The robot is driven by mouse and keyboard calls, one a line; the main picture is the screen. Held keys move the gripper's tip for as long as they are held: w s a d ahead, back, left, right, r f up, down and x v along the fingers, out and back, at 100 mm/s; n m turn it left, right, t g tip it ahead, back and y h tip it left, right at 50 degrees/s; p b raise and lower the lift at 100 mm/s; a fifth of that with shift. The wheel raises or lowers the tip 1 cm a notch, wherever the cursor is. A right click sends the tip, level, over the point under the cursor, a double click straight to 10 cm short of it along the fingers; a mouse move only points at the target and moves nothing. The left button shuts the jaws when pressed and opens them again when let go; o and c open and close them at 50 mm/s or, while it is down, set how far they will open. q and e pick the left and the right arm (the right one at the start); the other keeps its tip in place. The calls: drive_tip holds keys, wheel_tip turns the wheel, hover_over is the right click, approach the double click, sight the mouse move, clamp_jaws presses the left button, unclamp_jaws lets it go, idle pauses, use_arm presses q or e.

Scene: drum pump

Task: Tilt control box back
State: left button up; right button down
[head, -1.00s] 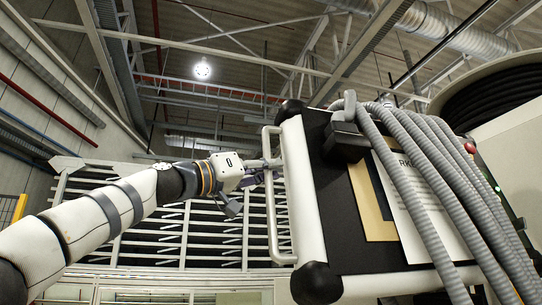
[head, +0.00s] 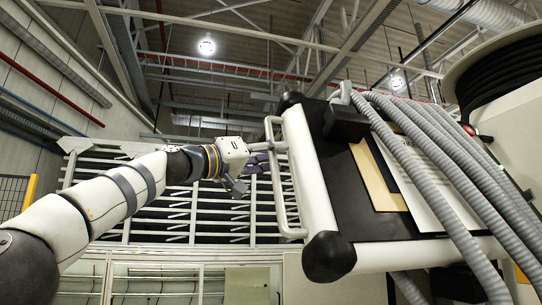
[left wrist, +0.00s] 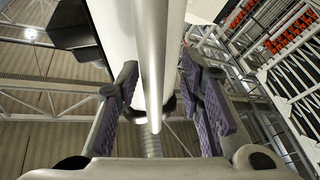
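The control box (head: 345,185) is a black panel with a white frame and black rounded corners, on the right in the head view. It stands tilted, its top edge leaning left. A pale bar handle (head: 281,205) runs along its left side. My left gripper (head: 260,160) is at the upper part of this handle. In the left wrist view the handle bar (left wrist: 152,60) runs between the two purple-padded fingers of the left gripper (left wrist: 160,85). The fingers are spread, with visible gaps on both sides of the bar. My right gripper is not in view.
Several grey corrugated hoses (head: 445,165) hang across the box's front. A black hose reel (head: 500,75) is at the upper right. A slatted white rack (head: 190,205) stands behind the arm. The space left of the box is free apart from my arm.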

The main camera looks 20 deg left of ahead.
use_arm(q)
drive_tip(key=shift+s+a, duration=0.25)
drive_tip(key=v, duration=1.1)
drive_tip(key=shift+s+f, duration=0.1)
